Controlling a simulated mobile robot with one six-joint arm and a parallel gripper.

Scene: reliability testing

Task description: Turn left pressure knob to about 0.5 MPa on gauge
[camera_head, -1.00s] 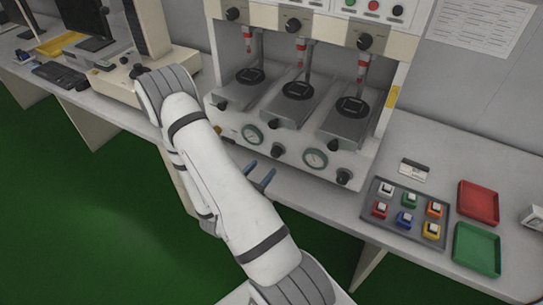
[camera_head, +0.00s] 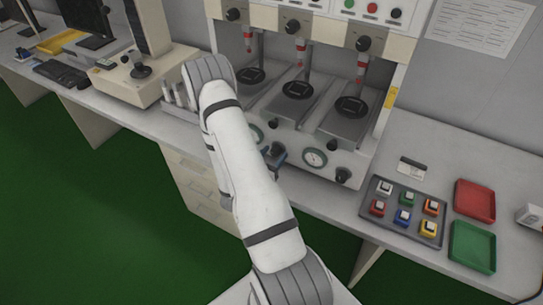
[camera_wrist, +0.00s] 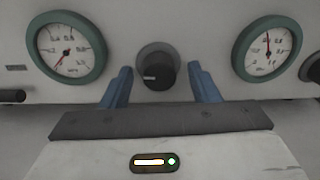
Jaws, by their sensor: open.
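The left pressure knob (camera_wrist: 156,70) is black and round, with a pale mark on its left side, on the panel between two gauges. It also shows in the head view (camera_head: 277,148). My gripper (camera_wrist: 160,86) is open, with one blue finger on each side of this knob; contact cannot be told. The left gauge (camera_wrist: 66,47) has a green rim, and its needle points down and slightly left. My arm partly hides this gauge in the head view (camera_head: 257,133). The right gauge (camera_wrist: 267,49) has its needle pointing nearly straight up.
The right knob (camera_head: 343,175) sits right of the right gauge. The machine has several sloped stations above the panel. A grey tray of coloured blocks (camera_head: 375,222), a red tray (camera_head: 477,201) and a green tray (camera_head: 473,246) lie on the bench to the right.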

